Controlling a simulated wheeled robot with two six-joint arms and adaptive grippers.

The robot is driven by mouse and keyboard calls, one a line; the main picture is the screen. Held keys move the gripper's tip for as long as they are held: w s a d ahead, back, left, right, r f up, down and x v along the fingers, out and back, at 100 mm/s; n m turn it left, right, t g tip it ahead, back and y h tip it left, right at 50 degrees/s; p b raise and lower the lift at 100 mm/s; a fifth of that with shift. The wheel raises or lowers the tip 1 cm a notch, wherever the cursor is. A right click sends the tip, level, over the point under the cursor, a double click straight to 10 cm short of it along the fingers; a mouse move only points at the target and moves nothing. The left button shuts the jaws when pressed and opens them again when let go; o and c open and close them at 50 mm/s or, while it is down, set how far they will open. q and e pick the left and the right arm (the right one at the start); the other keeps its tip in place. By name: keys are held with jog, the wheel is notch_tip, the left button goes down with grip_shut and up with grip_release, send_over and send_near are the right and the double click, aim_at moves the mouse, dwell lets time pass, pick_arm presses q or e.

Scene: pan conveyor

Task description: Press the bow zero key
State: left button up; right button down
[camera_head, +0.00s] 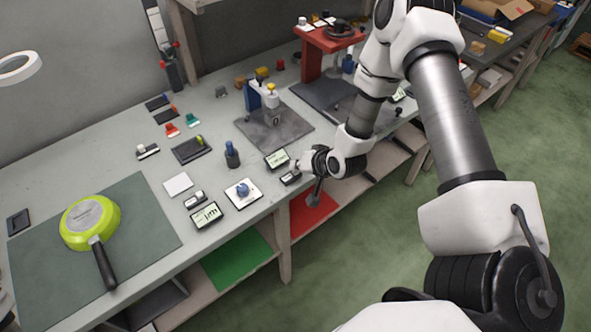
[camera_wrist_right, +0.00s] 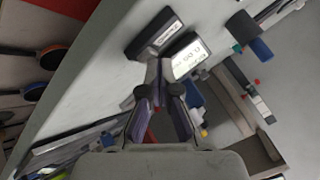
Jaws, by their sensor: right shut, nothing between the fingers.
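I cannot read any label naming the bow zero key. My right gripper (camera_head: 297,166) is shut and empty, low over the bench's front edge. It is close beside a small display (camera_head: 277,159) and a small dark block with a light face (camera_head: 290,177). In the right wrist view, the shut fingertips (camera_wrist_right: 160,64) lie by two dark boxes with pale faces, one with digits (camera_wrist_right: 187,59) and one farther left (camera_wrist_right: 154,34). I cannot tell whether the tips touch either. My left gripper is not in view.
A green pan (camera_head: 90,222) lies on a mat (camera_head: 150,225) at the left. A gauge stand (camera_head: 268,98) and a red stand (camera_head: 312,55) are farther back.

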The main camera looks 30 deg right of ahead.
aim_at(298, 173)
jog(key=shift+r+p, duration=0.7)
jog(key=shift+r, duration=0.25)
notch_tip(298, 173, up, 5)
jog(key=p, duration=0.4)
jog(key=shift+r, duration=0.1)
jog(key=shift+f, duration=0.2)
dwell(0.4)
